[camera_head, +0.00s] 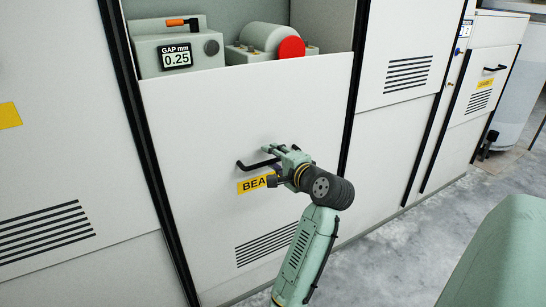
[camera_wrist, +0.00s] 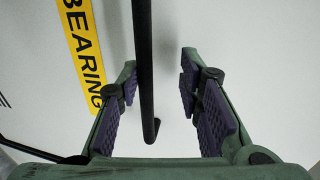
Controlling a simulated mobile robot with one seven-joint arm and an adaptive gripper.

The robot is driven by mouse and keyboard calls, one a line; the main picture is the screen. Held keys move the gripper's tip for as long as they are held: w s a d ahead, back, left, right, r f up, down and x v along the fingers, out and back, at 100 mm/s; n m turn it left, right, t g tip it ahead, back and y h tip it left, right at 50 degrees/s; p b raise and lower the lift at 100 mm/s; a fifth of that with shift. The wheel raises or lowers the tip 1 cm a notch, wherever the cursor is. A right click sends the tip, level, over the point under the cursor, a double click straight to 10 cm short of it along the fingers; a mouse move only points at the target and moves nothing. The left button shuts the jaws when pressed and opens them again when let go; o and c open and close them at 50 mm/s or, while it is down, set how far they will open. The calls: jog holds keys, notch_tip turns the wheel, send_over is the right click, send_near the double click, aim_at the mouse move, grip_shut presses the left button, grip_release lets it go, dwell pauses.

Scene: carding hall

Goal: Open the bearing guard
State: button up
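The bearing guard (camera_head: 195,125) is a large pale panel with dark strips at both sides and vent slots low down. It carries a black bar handle (camera_head: 247,166) and a yellow label (camera_head: 249,185) whose visible letters read "BEA". The wrist view shows the label (camera_wrist: 83,45) with "BEARING". My gripper (camera_head: 268,149) is at the handle and hides part of it and of the label. In the wrist view my gripper (camera_wrist: 160,78) is open, with the handle (camera_wrist: 144,60) between its fingers, closer to the left finger. A gap shows on the right of the bar.
Above the panel's top edge, a recess holds a gauge box (camera_head: 154,50) reading 0.25 and a grey cylinder with a red end (camera_head: 291,47). Similar pale panels flank the guard.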

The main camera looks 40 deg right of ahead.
jog(key=p+v, duration=0.5)
jog(key=v, duration=0.6)
jog(key=shift+s+p, duration=0.35)
dwell(0.4)
jog(key=shift+r+p, duration=0.15)
jog(key=shift+p, duration=0.35)
